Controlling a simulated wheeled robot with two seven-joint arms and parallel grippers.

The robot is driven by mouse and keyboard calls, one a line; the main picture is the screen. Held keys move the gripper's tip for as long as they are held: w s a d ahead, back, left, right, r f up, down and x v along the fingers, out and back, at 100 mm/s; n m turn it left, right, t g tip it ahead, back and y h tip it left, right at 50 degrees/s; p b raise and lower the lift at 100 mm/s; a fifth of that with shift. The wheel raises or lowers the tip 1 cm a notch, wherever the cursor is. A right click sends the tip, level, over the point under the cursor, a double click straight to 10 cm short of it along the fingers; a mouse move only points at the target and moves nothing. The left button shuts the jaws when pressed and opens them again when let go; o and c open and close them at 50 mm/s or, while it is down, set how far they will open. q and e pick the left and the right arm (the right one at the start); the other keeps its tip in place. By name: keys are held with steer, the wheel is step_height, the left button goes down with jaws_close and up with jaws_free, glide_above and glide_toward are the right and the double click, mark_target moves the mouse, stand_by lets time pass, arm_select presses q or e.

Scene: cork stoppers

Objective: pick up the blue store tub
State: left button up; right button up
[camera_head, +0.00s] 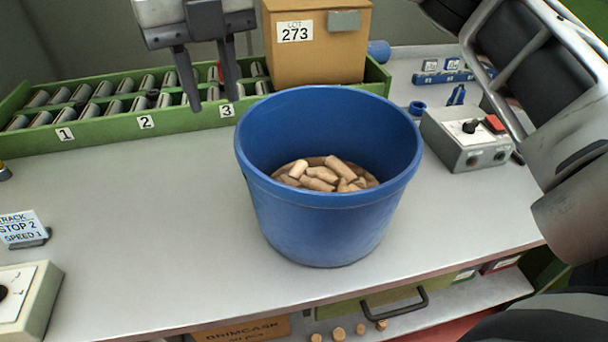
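The blue store tub (318,228) stands upright on the grey bench in the middle of the head view. Several cork stoppers (322,174) lie in its bottom. My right gripper (214,100) hangs fingers-down at the top, left of the tub's rim and apart from it in the picture. Its two dark fingers are spread, with nothing seen between them. My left gripper is out of view.
A green roller track (100,135) numbered 1 to 3 runs behind, with a cardboard box (315,62) marked LOT 273. A grey control box (462,150) sits right of the tub. A sign (22,228) and another control box (28,296) stand left.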

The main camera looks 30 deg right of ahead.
mark_target(241, 148)
steer(key=shift+m+h, duration=0.3)
steer(key=shift+h, duration=0.1)
steer(key=f, duration=0.3)
steer(key=d+f, duration=0.1)
steer(key=f, duration=0.2)
steer(key=d+f, duration=0.1)
steer(key=f, duration=0.1)
steer(key=shift+w+d+f, duration=0.1)
steer(key=shift+w+f, duration=0.2)
steer(key=shift+f, duration=0.1)
steer(key=shift+w+d+f+p, duration=0.15)
steer(key=shift+f+p, duration=0.1)
steer(key=shift+f, duration=1.2)
steer(key=shift+s+d+f+p, duration=0.1)
steer(key=shift+f+p, duration=0.1)
steer(key=shift+f, duration=1.2)
jaws_close()
steer(key=shift+w+r, duration=0.1)
